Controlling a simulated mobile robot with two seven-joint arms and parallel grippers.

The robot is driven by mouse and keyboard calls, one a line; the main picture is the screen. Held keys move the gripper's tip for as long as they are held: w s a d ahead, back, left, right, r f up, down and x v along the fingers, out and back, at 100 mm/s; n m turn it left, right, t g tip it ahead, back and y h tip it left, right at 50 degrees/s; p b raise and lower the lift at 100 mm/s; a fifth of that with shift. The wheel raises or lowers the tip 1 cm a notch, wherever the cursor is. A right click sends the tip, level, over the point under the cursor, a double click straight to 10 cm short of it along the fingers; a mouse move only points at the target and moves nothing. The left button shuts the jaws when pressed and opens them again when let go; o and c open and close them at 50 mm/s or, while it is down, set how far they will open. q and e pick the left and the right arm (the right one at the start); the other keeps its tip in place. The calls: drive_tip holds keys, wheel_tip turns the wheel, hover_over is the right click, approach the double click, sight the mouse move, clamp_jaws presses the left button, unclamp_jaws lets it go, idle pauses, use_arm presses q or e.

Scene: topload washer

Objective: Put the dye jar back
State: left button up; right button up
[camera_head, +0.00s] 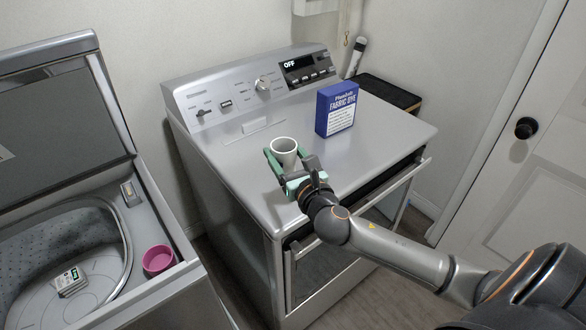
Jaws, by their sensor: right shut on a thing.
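The dye jar, a white round open-topped jar (285,151), is at the front left part of the grey dryer top (375,140). My right gripper (288,168) has its green fingers on either side of the jar and is shut on it. The jar looks upright. I cannot tell whether it touches the dryer top or is just above it. The gripper hides its lower part. A blue fabric dye box (337,108) stands upright on the dryer top, right of and behind the jar. My left gripper is out of view.
A control panel (255,85) reading OFF runs along the dryer's back. At left is a topload washer with its lid (62,110) raised; a pink cup (158,260) sits on its rim and a small labelled item (70,281) lies inside. A white door (540,190) is at right.

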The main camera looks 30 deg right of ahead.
drive_tip(key=w+d+f, duration=0.1)
drive_tip(key=f, duration=0.1)
drive_tip(key=w+d+f+b, duration=0.1)
drive_tip(key=w+d+f, duration=0.1)
drive_tip(key=d+f, duration=0.1)
drive_tip(key=shift+w+f+b, duration=0.1)
drive_tip(key=shift+f+b, duration=0.25)
drive_tip(key=shift+b, duration=0.05)
drive_tip(key=shift+w+d+f+b, duration=0.15)
drive_tip(key=shift+f+b, duration=0.2)
drive_tip(key=shift+f, duration=0.55)
drive_tip(key=shift+d+f+b, duration=0.1)
drive_tip(key=shift+f+b, duration=0.2)
drive_tip(key=shift+f, duration=0.6)
drive_tip(key=shift+f, duration=0.15)
drive_tip(key=o, duration=1.4)
